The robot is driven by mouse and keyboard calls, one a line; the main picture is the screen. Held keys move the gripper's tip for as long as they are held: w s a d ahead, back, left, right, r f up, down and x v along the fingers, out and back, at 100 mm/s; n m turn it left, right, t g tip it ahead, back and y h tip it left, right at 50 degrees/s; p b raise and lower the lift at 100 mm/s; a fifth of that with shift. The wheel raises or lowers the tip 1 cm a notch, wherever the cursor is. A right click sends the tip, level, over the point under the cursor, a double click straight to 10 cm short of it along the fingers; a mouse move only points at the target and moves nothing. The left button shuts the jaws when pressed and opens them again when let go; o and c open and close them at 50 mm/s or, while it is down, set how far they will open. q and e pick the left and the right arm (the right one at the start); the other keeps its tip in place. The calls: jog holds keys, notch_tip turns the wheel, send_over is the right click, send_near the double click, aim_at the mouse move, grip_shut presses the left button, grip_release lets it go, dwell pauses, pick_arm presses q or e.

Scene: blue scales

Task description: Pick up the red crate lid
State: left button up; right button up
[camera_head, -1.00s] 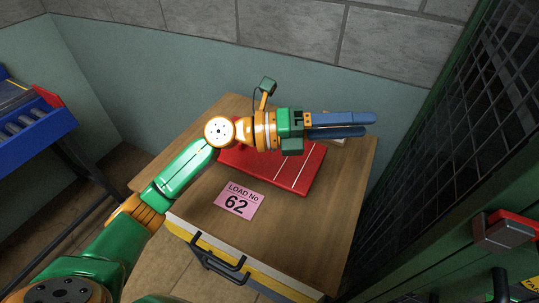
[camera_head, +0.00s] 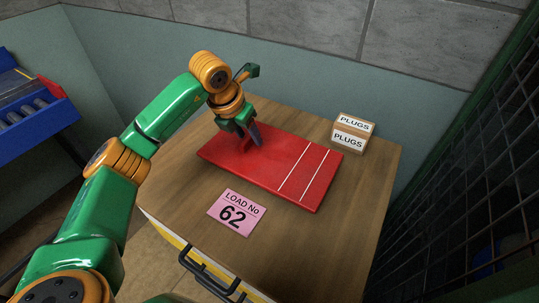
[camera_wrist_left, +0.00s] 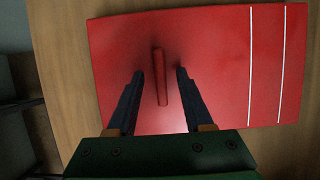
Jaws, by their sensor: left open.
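The red crate lid (camera_head: 290,169) lies flat on the wooden table, with two white stripes near its right end. In the left wrist view the lid (camera_wrist_left: 220,60) shows a raised red ridge-like handle (camera_wrist_left: 160,76) on its top. My left gripper (camera_head: 254,138) points down over the left part of the lid. In the left wrist view its open fingers (camera_wrist_left: 160,74) stand on either side of the handle, with gaps on both sides. Whether the fingertips touch the lid is unclear. My right gripper is not in view.
A small box marked PLUGS (camera_head: 352,133) stands behind the lid's right end. A pink LOAD No 62 card (camera_head: 236,213) lies in front of the lid. A blue rack (camera_head: 30,115) is at the left and a dark mesh panel (camera_head: 470,190) at the right.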

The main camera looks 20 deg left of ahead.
pick_arm(q)
grip_shut()
jog(key=shift+r, duration=0.1)
dwell(1.2)
